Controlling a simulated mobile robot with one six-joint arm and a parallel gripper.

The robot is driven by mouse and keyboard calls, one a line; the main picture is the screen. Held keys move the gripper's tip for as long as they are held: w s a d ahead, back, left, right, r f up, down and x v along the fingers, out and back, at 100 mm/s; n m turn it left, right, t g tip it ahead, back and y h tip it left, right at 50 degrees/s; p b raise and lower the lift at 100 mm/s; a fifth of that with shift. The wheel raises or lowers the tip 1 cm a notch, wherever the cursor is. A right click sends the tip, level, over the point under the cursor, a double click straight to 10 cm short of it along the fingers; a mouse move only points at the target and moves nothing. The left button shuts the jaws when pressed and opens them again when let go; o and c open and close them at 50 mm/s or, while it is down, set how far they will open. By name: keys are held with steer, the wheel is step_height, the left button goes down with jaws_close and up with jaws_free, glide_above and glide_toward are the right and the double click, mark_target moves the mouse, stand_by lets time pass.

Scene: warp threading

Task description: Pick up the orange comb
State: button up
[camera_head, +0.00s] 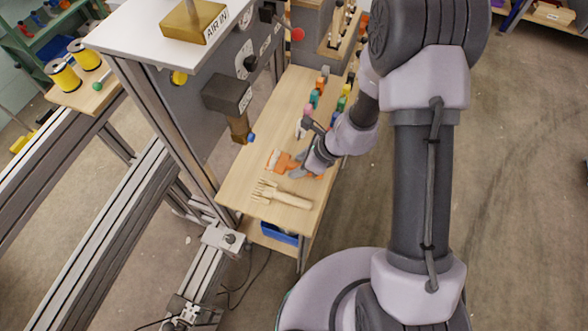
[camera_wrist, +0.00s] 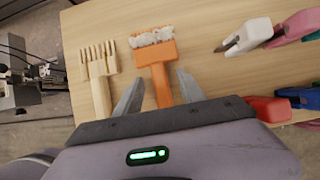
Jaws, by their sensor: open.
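An orange tool (camera_head: 282,161) with a pale fluffy strip along its end lies on the wooden bench top (camera_head: 235,185). In the wrist view the orange tool (camera_wrist: 158,72) has a broad head at the top and a handle running down between my jaws. A wooden comb (camera_head: 280,194) with several long teeth lies beside it; it also shows left of the orange tool in the wrist view (camera_wrist: 98,75). My gripper (camera_wrist: 158,88) is open, with one finger on each side of the orange handle. I cannot tell whether the fingers touch it. The handle's lower end is hidden by my gripper.
Several coloured-handled tools (camera_head: 315,98) stand along the bench behind my gripper; pink, red and blue handles (camera_wrist: 290,30) lie at the right in the wrist view. A dark block with a brass nozzle (camera_head: 238,127) overhangs the bench. A blue bin (camera_head: 279,234) sits below.

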steer(key=shift+f, duration=0.15)
stand_by(0.4)
jaws_close()
